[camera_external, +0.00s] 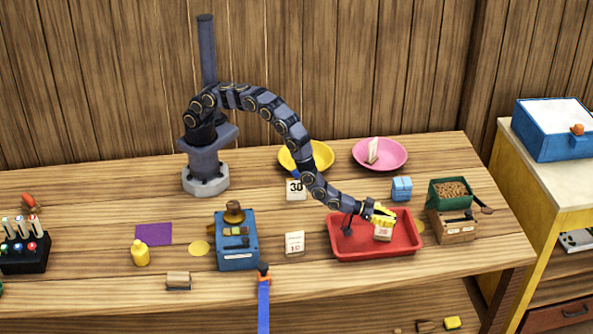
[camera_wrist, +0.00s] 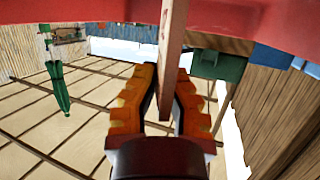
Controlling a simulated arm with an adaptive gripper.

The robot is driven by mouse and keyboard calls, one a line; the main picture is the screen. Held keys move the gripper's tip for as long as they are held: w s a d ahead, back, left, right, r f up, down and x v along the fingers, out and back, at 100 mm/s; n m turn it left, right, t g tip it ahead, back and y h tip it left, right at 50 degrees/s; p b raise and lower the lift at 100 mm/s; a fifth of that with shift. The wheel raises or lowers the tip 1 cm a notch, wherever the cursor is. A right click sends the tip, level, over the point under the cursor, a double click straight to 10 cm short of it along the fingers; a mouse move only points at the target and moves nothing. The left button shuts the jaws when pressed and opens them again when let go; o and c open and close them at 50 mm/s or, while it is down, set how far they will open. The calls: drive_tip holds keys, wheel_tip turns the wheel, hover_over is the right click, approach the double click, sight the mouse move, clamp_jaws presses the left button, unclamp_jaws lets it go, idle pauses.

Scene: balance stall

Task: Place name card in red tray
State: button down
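The red tray (camera_external: 345,246) sits at the right of the table; a red band crosses the top of the wrist view (camera_wrist: 60,8). My gripper (camera_external: 382,219), with yellow-orange fingers, is over the tray. In the wrist view, its fingers (camera_wrist: 166,88) are shut on a thin upright tan card (camera_wrist: 171,50), seen edge-on. In the external view, this small pale card (camera_external: 383,233) with dark marks is below the fingertips, inside the tray's outline. I cannot tell whether it touches the tray floor, or whether its marks are a name.
A card marked 30 (camera_external: 296,189) and another pale card (camera_external: 295,243) stand left of the tray. A pink plate (camera_external: 398,153) and yellow plate (camera_external: 322,155) are behind. Blue blocks (camera_external: 402,188) and a green box (camera_external: 437,197) on a wooden box stand close on the right.

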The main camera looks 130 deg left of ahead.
drive_tip(key=shift+f, duration=0.1)
drive_tip(key=c, duration=1.2)
unclamp_jaws()
drive_tip(key=shift+o, duration=0.2)
drive_tip(key=shift+r, duration=0.2)
drive_tip(key=shift+s+d, duration=0.15)
drive_tip(key=shift+s, duration=0.15)
drive_tip(key=shift+v, duration=1)
wheel_tip(320, 180, up, 7)
drive_tip(key=shift+s+r, duration=0.1)
drive_tip(key=shift+s, duration=0.05)
